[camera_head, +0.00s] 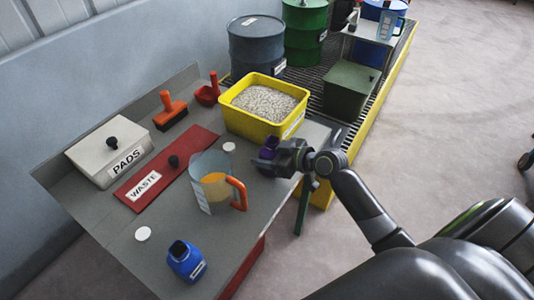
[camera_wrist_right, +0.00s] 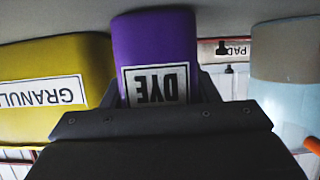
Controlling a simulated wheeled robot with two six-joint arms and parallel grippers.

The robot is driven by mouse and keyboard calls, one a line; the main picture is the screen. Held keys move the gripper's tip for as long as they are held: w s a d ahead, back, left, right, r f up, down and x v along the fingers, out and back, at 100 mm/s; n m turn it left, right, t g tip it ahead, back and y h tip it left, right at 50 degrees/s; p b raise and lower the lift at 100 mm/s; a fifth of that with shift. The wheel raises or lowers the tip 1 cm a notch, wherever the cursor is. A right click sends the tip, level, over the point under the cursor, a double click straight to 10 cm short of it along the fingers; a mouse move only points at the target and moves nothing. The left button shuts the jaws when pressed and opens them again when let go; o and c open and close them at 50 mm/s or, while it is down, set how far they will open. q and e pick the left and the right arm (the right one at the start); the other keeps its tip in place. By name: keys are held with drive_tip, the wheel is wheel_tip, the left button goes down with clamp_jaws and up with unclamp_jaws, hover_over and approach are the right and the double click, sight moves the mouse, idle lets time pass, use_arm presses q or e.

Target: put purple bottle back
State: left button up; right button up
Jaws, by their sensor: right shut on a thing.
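The purple bottle (camera_head: 269,146) is at the right edge of the grey table, just in front of the yellow granule tub. My right gripper (camera_head: 272,160) is shut on it, and the gripper hides much of it. In the right wrist view the purple bottle (camera_wrist_right: 153,45) stands between the fingers, its DYE label upside down in that picture. I cannot tell whether its base touches the table. A white disc (camera_head: 229,146) lies on the table left of the bottle. My left gripper is in neither view.
The yellow tub (camera_head: 244,119) is close behind the bottle. A measuring jug (camera_head: 212,184) with orange liquid stands to the left. A blue bottle (camera_head: 186,263), another white disc (camera_head: 142,234), a red WASTE lid (camera_head: 190,154) and a PADS box (camera_head: 88,151) are on the table.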

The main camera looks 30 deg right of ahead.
drive_tip(key=shift+f, duration=0.15)
drive_tip(key=o, duration=0.9)
drive_tip(key=shift+r, duration=0.2)
drive_tip(key=shift+s+r, duration=0.1)
drive_tip(key=b+v, duration=0.1)
drive_tip(key=v, duration=1)
drive_tip(key=shift+s+d+r, duration=0.1)
drive_tip(key=shift+s+d, duration=0.05)
drive_tip(key=shift+s, duration=0.2)
